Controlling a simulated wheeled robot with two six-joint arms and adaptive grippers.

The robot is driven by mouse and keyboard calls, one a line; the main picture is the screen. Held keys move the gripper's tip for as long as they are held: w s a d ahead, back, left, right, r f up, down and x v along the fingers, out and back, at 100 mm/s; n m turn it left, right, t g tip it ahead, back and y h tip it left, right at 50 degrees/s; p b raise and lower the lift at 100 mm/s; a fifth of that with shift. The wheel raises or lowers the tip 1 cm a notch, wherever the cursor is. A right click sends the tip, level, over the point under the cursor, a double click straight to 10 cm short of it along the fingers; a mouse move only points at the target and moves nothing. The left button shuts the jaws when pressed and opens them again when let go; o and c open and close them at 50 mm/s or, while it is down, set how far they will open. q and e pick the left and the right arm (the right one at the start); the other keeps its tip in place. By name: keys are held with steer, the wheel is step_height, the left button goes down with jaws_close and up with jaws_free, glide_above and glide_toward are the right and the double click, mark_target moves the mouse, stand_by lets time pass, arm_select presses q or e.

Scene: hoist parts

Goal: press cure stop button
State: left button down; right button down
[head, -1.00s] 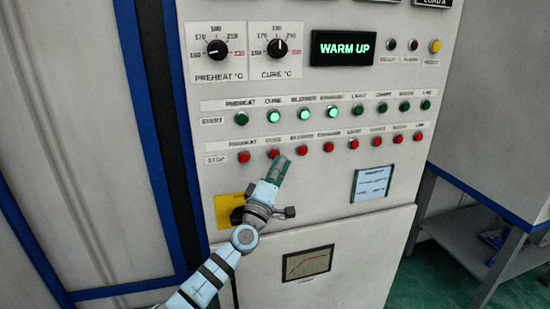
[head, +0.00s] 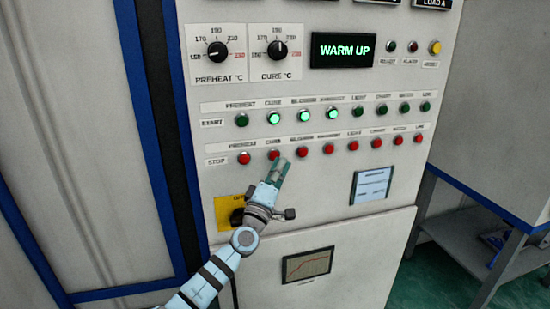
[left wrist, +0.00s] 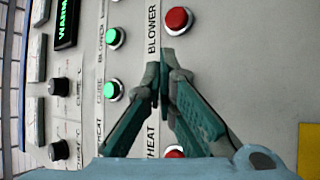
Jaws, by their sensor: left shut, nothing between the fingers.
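The red CURE stop button (head: 274,154) is in the lower STOP row of the panel, second from the left. My left gripper (head: 281,163) is shut and empty, with its fingertips just below and right of this button in the head view. In the left wrist view the shut fingertips (left wrist: 159,76) cover the place between the red BLOWER stop button (left wrist: 178,20) and the red PREHEAT stop button (left wrist: 175,152), so the CURE stop button is hidden there. I cannot tell whether the fingertips touch it. My right gripper is not in view.
The START row above has lit green CURE (head: 274,118), BLOWER (head: 303,116) and EXHAUST buttons. The display (head: 343,49) reads WARM UP. A yellow plate (head: 228,203) with a dark knob sits beside my left wrist. Red stop buttons flank the fingertips closely.

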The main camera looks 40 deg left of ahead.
arm_select(q)
steer(key=shift+w+a, duration=0.25)
steer(key=shift+a, duration=0.1)
steer(key=shift+w+a+b, duration=0.25)
steer(key=shift+a+b, duration=0.1)
steer(key=shift+b, duration=0.2)
stand_by(0.6)
stand_by(0.3)
steer(key=shift+s+d+p, duration=0.55)
steer(key=shift+d+p, duration=0.15)
steer(key=shift+p, duration=0.15)
